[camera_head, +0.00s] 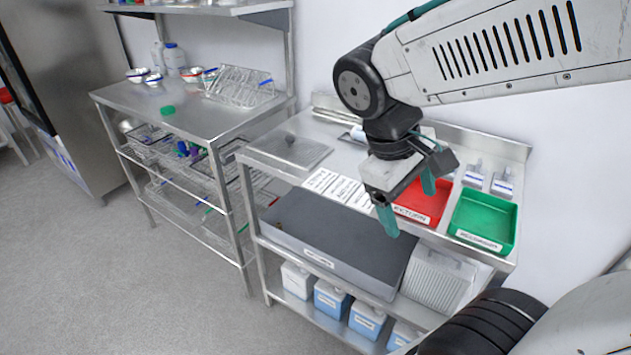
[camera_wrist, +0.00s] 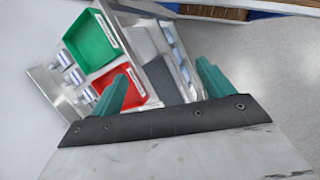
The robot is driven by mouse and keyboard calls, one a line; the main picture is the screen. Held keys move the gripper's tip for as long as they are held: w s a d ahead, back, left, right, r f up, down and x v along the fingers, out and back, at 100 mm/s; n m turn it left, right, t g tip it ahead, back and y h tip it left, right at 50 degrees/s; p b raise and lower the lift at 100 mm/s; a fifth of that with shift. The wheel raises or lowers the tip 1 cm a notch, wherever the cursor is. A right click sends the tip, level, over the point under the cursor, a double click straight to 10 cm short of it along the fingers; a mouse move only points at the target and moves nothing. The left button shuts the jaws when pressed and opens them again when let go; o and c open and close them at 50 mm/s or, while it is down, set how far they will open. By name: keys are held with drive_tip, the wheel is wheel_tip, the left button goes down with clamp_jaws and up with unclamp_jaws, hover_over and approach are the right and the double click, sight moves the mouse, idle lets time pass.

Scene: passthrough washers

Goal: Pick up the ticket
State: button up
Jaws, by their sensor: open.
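My gripper (camera_head: 408,202) is open, with its two teal fingers apart and nothing between them. It hangs above the front part of the right steel table, in front of the red tray. In the wrist view my gripper (camera_wrist: 163,70) also shows open and empty. White printed sheets (camera_head: 337,186) lie flat on the table, left of my gripper. I cannot tell whether one of them is the ticket, and no other ticket can be made out.
The red tray (camera_head: 407,213) is labelled RETURN, and a green tray (camera_head: 466,229) stands right of it. A grey perforated plate (camera_head: 289,149) lies at the table's left. A second steel table (camera_head: 140,98) stands left. Floor is clear in front.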

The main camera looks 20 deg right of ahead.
drive_tip(key=w+d+f+n+h, duration=0.1)
drive_tip(key=w+f+n+h, duration=0.25)
drive_tip(key=w+h, duration=0.2)
drive_tip(key=n+t+h, duration=0.6)
drive_tip(key=n+t, duration=0.6)
drive_tip(key=n, duration=0.6)
approach(321, 180)
drive_tip(key=x, duration=0.4)
drive_tip(key=shift+w+d, duration=0.1)
drive_tip(key=shift+w, duration=0.05)
drive_tip(key=c, duration=1.1)
